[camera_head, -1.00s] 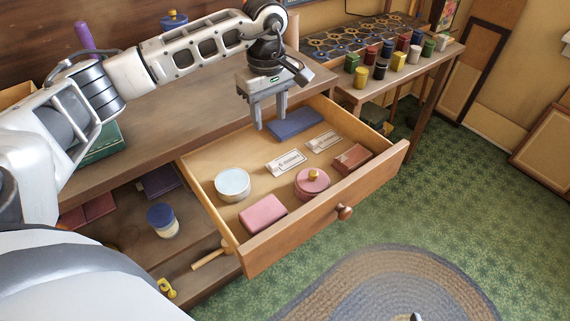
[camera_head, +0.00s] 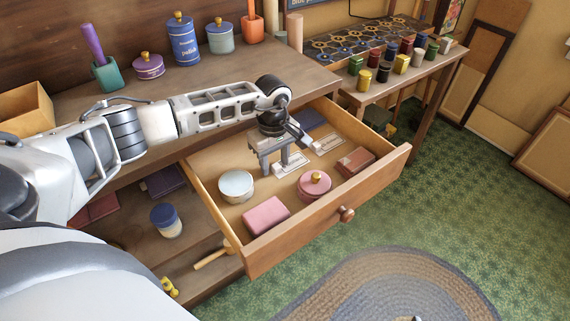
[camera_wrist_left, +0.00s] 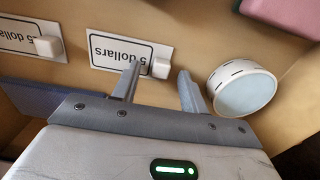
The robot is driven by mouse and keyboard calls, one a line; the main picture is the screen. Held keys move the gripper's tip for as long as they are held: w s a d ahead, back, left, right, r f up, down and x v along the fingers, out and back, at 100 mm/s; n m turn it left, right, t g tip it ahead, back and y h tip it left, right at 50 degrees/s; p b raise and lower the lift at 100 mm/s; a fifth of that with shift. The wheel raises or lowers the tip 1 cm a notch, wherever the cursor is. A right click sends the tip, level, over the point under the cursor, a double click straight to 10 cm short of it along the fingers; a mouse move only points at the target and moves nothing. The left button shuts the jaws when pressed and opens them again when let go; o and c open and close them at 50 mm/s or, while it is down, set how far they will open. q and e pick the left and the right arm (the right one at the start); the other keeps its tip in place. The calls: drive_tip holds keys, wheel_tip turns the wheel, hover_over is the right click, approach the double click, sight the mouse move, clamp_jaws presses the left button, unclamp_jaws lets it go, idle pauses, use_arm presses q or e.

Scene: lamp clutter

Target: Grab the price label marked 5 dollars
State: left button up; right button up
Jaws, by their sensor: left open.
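The price label marked 5 dollars (camera_wrist_left: 130,53) is a white card with a black border and a small white block at one end. It lies in the open drawer (camera_head: 300,238) and is partly behind my gripper in the head view (camera_head: 292,164). My left gripper (camera_head: 274,168) is open just above this label. In the wrist view its fingertips (camera_wrist_left: 158,72) are on either side of the label's block, with no clear grip on it. A second, similar label (camera_head: 325,144) lies farther back; its text is cut off in the wrist view (camera_wrist_left: 25,40). My right gripper is not in view.
The drawer also holds a white round tin (camera_head: 236,185), a pink box (camera_head: 266,216), a pink lidded pot (camera_head: 314,185), a brown box (camera_head: 356,162) and a blue item (camera_head: 312,120). Jars stand on the desk behind. The drawer walls surround the gripper.

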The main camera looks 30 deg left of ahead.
use_arm(q)
clamp_jaws()
drive_tip(key=shift+r, duration=0.1)
